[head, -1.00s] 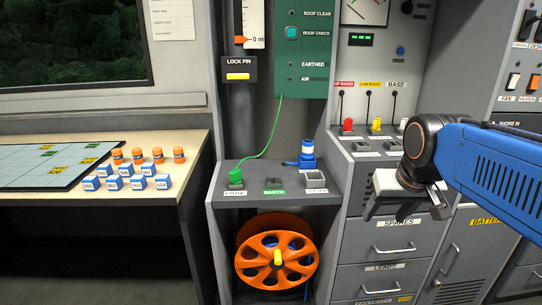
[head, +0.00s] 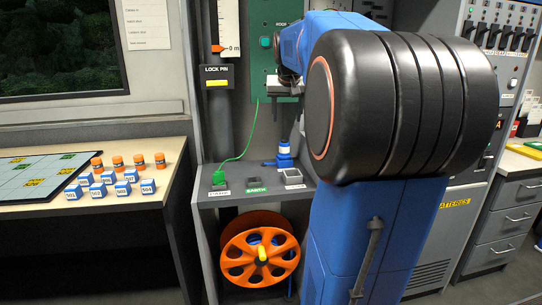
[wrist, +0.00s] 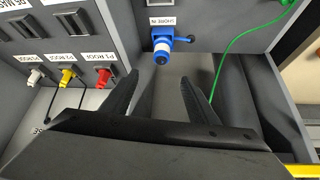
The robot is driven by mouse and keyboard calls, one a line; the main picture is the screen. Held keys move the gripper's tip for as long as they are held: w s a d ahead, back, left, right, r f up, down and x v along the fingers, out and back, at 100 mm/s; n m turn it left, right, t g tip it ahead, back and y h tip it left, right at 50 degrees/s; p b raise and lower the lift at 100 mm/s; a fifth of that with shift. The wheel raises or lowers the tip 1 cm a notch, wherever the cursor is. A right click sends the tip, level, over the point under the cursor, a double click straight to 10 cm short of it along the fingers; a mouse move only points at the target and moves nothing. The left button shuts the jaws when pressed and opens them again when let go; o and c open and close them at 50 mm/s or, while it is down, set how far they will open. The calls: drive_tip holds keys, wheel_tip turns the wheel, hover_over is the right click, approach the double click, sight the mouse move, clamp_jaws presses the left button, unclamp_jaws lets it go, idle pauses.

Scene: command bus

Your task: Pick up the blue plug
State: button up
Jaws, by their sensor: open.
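My gripper (head: 283,90) is above and apart from the plug, in front of the green panel. In the wrist view my gripper (wrist: 163,85) is open, with nothing between its two dark fingers.
A green cable (head: 248,135) hangs left of the plug to a green plug (head: 219,177). An orange cable reel (head: 260,255) is below the shelf. Red, yellow and white levers (wrist: 68,77) show at left in the wrist view. My arm hides the cabinet right of the shelf.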

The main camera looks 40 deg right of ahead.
sight(285, 141)
drive_tip(key=x, duration=1.1)
drive_tip(key=shift+f, duration=0.1)
drive_tip(key=shift+a+x, duration=0.15)
drive_tip(key=shift+x, duration=1.2)
drive_tip(key=shift+a+x, duration=0.15)
drive_tip(key=shift+x, duration=1.15)
drive_tip(key=shift+f, duration=0.1)
drive_tip(key=c, duration=1.3)
